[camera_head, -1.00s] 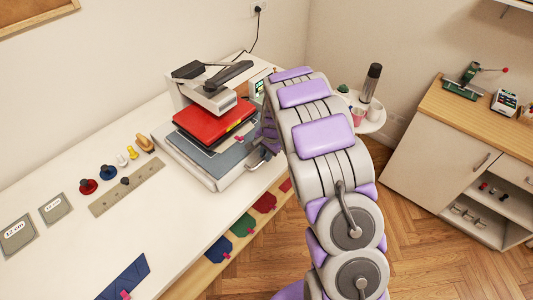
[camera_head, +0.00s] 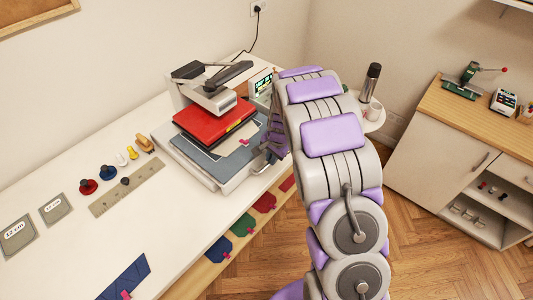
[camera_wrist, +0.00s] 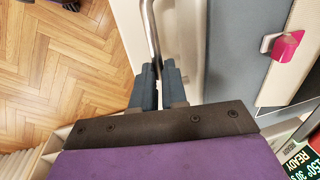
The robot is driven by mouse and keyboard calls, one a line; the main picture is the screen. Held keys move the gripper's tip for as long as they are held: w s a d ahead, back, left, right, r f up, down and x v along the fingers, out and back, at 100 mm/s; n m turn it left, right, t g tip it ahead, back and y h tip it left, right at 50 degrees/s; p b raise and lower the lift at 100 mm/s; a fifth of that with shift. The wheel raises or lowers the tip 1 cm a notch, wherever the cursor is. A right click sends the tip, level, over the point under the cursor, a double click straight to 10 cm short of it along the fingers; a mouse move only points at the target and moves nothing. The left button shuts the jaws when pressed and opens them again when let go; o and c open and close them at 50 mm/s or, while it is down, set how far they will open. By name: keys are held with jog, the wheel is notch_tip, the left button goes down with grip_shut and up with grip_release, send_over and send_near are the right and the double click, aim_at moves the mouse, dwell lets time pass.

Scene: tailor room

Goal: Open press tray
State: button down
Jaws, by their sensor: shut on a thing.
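The heat press (camera_head: 190,98) stands on the white table, with a red upper plate (camera_head: 213,121). Its tray (camera_head: 207,164), with a blue-grey pad, is partly slid out below, toward the lower right. A pale sheet with a pink clip (camera_head: 244,142) lies on the pad; the clip also shows in the wrist view (camera_wrist: 284,45). In the wrist view, my gripper (camera_wrist: 157,75) is shut on the tray's metal bar handle (camera_wrist: 153,38). The arm hides part of the handle and tray in the head view.
A ruler (camera_head: 127,187), stamps and size plates lie left on the table. Coloured pieces (camera_head: 243,224) lie on a shelf along its front. A round side table (camera_head: 374,125) with a bottle and cup stands behind my arm. A cabinet (camera_head: 440,165) is at right; floor between is clear.

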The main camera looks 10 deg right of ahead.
jog(key=s+d+p, duration=0.1)
jog(key=s+d, duration=0.9)
jog(key=s, duration=0.5)
jog(key=shift+d+p, duration=0.35)
jog(key=shift+w, duration=0.1)
jog(key=c, duration=1.2)
grip_release()
jog(key=shift+o, duration=0.2)
notch_tip(320, 180, up, 17)
jog(key=s+d+p, duration=0.2)
jog(key=shift+s, duration=0.25)
